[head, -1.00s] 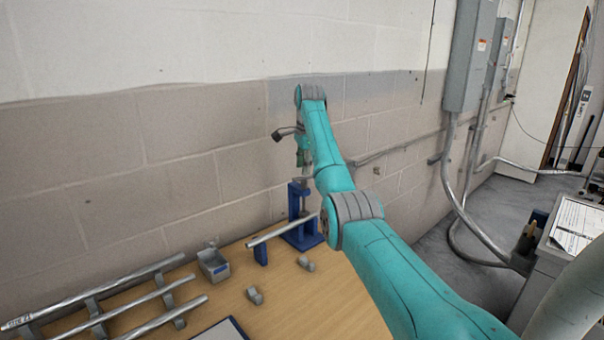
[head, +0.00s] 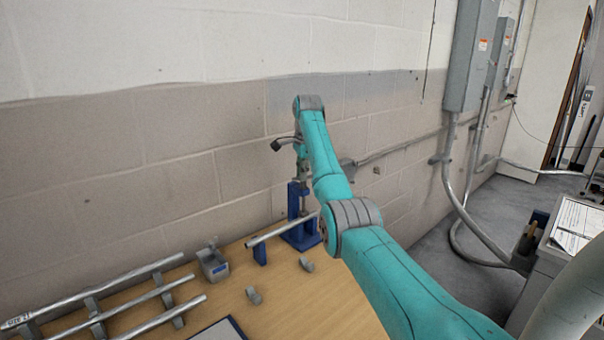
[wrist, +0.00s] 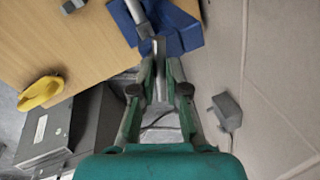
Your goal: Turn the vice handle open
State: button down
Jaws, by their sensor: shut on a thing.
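The blue vice (head: 301,232) stands at the far edge of the wooden bench, with a metal pipe (head: 278,233) lying in it and sticking out to the left. In the wrist view, the vice (wrist: 185,30) is at the top, beside the pipe (wrist: 140,12). My gripper (wrist: 160,66) is at the vice's top and shut on the grey vice handle (wrist: 160,47), a thin bar between the fingertips. In the head view my arm and wrist hide most of the handle and the fingertips.
Several pipes lie on a rack at the bench's left (head: 100,310). The block wall is close behind the vice. A yellow object (wrist: 40,92) shows in the wrist view.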

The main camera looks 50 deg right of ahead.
jog(key=shift+n, duration=0.4)
jog(key=n, duration=0.3)
jog(key=n+y, duration=0.1)
jog(key=n, duration=0.1)
jog(key=shift+s+d, duration=0.1)
jog(key=shift+s, duration=0.15)
jog(key=n, duration=0.3)
jog(key=n+y, duration=0.1)
jog(key=n, duration=0.2)
jog(key=shift+s+d+n, duration=0.15)
jog(key=shift+d+n, duration=0.05)
jog(key=shift+n, duration=0.1)
jog(key=c, duration=1.2)
grip_release()
